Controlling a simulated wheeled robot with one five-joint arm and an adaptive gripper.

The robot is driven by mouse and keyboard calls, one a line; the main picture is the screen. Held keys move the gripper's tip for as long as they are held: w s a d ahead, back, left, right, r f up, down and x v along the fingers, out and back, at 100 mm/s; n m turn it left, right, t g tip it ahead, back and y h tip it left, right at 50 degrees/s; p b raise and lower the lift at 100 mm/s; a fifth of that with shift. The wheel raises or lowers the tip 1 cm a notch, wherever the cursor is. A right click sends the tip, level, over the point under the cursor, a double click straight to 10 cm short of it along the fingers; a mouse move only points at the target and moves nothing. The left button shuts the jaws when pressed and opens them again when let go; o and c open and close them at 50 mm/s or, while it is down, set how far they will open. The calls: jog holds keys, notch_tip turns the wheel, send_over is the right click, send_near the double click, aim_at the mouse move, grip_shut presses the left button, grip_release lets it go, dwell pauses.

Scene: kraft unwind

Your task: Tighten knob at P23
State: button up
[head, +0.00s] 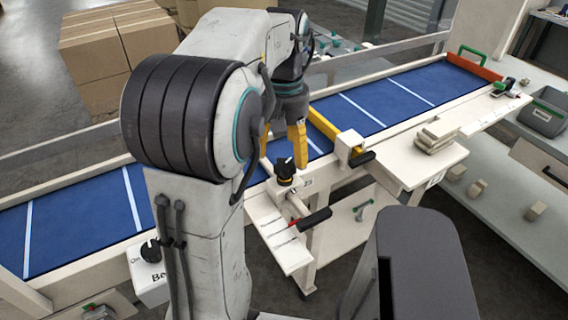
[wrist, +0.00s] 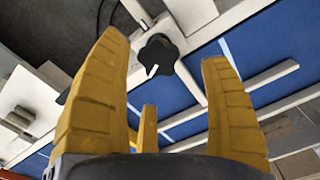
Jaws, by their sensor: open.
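A black knob (head: 285,170) with a white pointer mark stands on the rail of the blue conveyor, with a yellow ring under it. I cannot read P23 on the small label beside it. My gripper (head: 282,157) has yellow fingers spread open just above the knob, pointing down. In the wrist view, the lobed black knob (wrist: 158,54) shows in the gap between the fingertips of my gripper (wrist: 163,50), nearer the left finger. No finger visibly touches it, and the fingers hold nothing.
Another black knob (head: 150,250) is on a white box at lower left. The blue belt (head: 90,215) is mostly clear.

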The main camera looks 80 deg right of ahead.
aim_at(284, 164)
jog(key=shift+f, duration=2.25)
jog(key=c, duration=1.2)
